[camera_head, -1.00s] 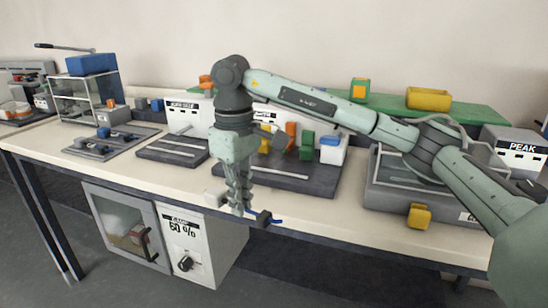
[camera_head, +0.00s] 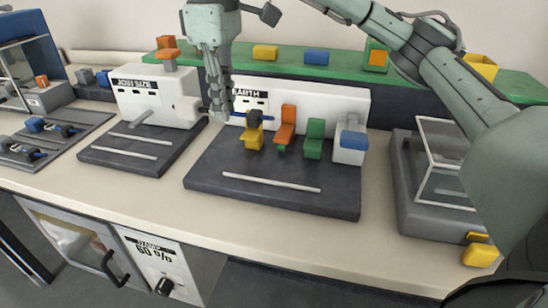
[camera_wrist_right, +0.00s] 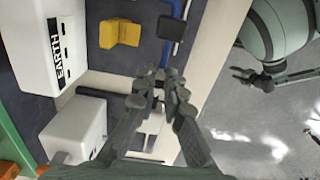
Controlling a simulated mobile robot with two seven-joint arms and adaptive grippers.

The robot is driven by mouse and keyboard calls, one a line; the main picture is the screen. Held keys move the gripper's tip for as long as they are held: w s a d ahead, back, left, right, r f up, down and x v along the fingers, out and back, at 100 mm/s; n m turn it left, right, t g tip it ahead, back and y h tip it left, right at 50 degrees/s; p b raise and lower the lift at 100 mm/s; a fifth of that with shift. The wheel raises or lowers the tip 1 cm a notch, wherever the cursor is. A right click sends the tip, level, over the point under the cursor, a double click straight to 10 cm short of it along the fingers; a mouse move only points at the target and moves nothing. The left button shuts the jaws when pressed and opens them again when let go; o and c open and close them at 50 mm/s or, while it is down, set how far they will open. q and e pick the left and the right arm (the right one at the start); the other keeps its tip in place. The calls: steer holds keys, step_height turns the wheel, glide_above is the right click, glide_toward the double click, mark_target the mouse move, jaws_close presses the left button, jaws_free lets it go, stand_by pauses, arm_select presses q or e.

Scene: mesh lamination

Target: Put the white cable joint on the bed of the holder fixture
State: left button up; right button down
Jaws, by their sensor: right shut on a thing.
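My right gripper (camera_head: 220,112) points down, shut on the white cable joint (camera_head: 188,109). The holder fixture (camera_head: 210,175) is a dark plate with yellow, orange, green and white-blue holders before an EARTH panel. The joint appears above its back left part; the exact height is unclear. My left gripper (camera_wrist_right: 243,76) shows small in the wrist view.
The JOIN SIZE box (camera_head: 135,97) stands close to the joint on the left, with an orange knob (camera_head: 168,55) on top. A green shelf (camera_head: 340,72) runs behind. A clear-lidded grey machine (camera_head: 405,200) stands right.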

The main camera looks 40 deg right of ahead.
glide_above(280, 175)
steer(key=f, duration=0.5)
steer(key=shift+w+a+f+b, duration=0.2)
steer(key=shift+w+b, duration=0.1)
steer(key=shift+b, duration=0.1)
steer(key=shift+s+d+f, duration=0.1)
steer(key=shift+s+d, duration=0.05)
steer(key=shift+s, duration=0.05)
step_height(280, 175, down, 4)
steer(key=shift+s+r, duration=0.1)
arm_select(q)
steer(key=shift+w+d+r, duration=0.1)
steer(key=shift+w+r, duration=0.15)
steer(key=shift+r, duration=0.35)
steer(key=shift+w+r, duration=0.25)
steer(key=shift+r, duration=0.3)
arm_select(e)
steer(key=shift+f, duration=0.25)
